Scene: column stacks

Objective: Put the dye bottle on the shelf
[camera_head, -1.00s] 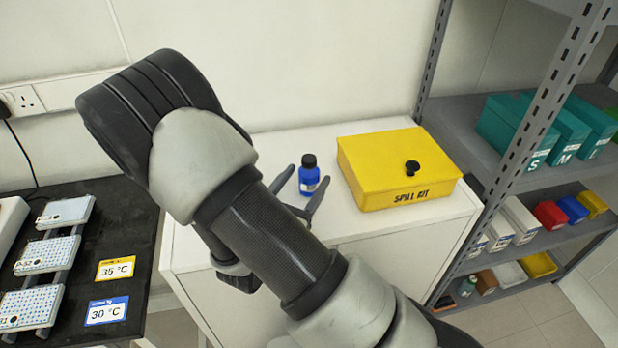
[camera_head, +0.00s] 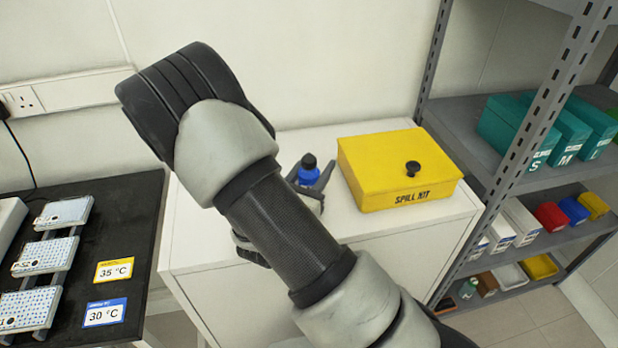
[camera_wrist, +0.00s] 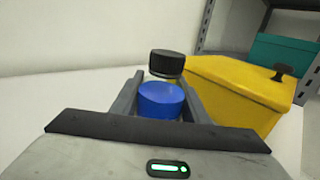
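The dye bottle (camera_head: 309,172), blue with a black cap, stands upright on the white cabinet top (camera_head: 220,240). It also shows in the wrist view (camera_wrist: 161,100), its body between the two fingers. My gripper (camera_head: 314,170) is open around the bottle, one finger on each side. I cannot tell whether either finger touches it. My arm hides part of the gripper in the head view. The grey metal shelf (camera_head: 455,118) stands at the right, with teal boxes (camera_head: 565,135) on its upper visible board.
A yellow spill kit (camera_head: 398,168) with a black knob sits just right of the bottle, close to my gripper; it also shows in the wrist view (camera_wrist: 235,90). A perforated shelf post (camera_head: 530,125) stands at the front. The upper board's left part is bare.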

